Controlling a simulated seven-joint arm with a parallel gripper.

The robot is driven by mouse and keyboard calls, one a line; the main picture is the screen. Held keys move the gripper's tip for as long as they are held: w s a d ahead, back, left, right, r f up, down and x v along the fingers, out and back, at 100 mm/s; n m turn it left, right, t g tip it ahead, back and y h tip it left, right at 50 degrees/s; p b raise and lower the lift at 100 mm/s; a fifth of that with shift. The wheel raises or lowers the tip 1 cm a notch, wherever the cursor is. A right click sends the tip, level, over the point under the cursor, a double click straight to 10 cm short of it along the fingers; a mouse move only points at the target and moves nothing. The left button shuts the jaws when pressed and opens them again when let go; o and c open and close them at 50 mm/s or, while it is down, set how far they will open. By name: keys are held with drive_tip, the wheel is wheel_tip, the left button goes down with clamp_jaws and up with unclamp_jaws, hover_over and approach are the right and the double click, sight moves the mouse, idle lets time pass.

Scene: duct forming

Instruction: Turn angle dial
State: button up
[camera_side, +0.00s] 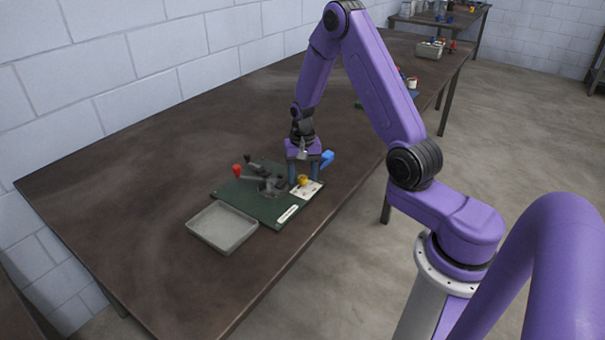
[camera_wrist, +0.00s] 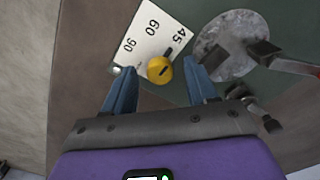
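The yellow angle dial (camera_wrist: 158,72) sits at the edge of a white scale card (camera_wrist: 148,40) marked 45, 60 and 90. A dark slot shows on the dial's top, slanting toward the upper right in the wrist view; the exact setting is hard to read. In the side view the dial (camera_side: 303,180) is small, near the right corner of the green base plate (camera_side: 244,203). My gripper (camera_wrist: 160,66) is open, with one blue finger on each side of the dial. Gaps show between fingers and dial. In the side view my gripper (camera_side: 304,176) points down over the card.
A metal bending fixture with a round grey disc (camera_wrist: 225,45) stands beside the dial, close to one finger. A red knob (camera_side: 237,169) rises at its far side. A grey tray (camera_side: 223,227) lies in front. A blue part (camera_side: 327,158) is right of my gripper. The left tabletop is clear.

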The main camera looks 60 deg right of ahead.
sight(302, 177)
wheel_tip(302, 177, up, 17)
drive_tip(key=shift+r, duration=0.2)
idle(0.7)
drive_tip(key=shift+a, duration=0.1)
drive_tip(key=s+a+r+n, duration=0.1)
drive_tip(key=s+a+n, duration=0.35)
drive_tip(key=a, duration=0.35)
drive_tip(key=s+a+n, duration=0.4)
drive_tip(key=a+n, duration=0.2)
drive_tip(key=a, duration=0.2)
drive_tip(key=s+a+n, duration=0.3)
drive_tip(key=s+n, duration=0.8)
drive_tip(key=s, duration=0.9)
drive_tip(key=shift+f, duration=0.35)
